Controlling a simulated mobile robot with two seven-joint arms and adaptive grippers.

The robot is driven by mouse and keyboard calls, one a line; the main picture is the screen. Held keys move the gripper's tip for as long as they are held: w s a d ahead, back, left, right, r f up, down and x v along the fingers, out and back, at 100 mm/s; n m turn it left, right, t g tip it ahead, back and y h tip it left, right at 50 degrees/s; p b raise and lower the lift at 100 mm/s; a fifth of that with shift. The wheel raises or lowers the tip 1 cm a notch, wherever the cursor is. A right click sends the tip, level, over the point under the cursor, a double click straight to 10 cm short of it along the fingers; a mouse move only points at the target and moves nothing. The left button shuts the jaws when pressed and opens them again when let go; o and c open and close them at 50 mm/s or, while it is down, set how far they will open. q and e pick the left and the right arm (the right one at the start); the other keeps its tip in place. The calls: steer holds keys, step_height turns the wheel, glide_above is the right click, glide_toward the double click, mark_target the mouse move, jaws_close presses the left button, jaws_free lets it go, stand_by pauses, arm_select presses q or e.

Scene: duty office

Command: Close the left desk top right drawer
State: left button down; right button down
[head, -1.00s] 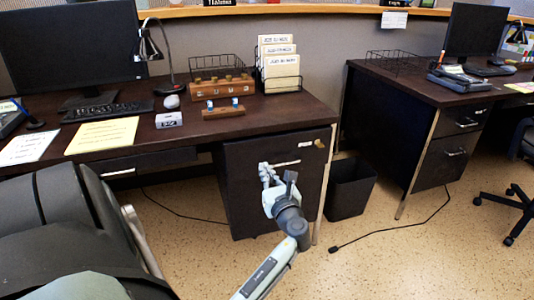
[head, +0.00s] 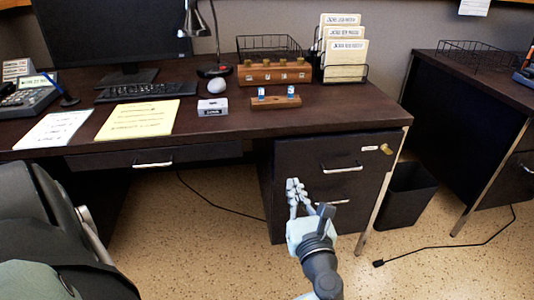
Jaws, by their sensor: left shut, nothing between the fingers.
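The left desk (head: 225,125) has a dark drawer cabinet under its right end. Its top right drawer (head: 360,170) has a silver bar handle (head: 341,169), a small pale label and a brass lock at upper right. Its front looks close to flush under the desktop; I cannot tell whether a small gap is left. My left gripper (head: 296,187) is shut and empty. It appears in front of the cabinet, lower left of the top handle, overlapping the left side of the drawer fronts. I cannot tell whether it touches. A lower handle (head: 330,202) shows beside it. My right gripper is not in view.
A black bin (head: 408,197) stands right of the cabinet. Another desk (head: 480,95) is at far right. A black cable (head: 450,250) lies on the speckled floor. A dark chair (head: 35,215) fills the lower left. The desktop holds a monitor, keyboard, papers and file rack.

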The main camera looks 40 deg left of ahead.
mark_target(281, 146)
arm_select(q)
steer(key=x, duration=1.3)
steer(key=shift+w, duration=0.15)
steer(key=shift+w+a, duration=0.15)
steer(key=shift+a, duration=0.05)
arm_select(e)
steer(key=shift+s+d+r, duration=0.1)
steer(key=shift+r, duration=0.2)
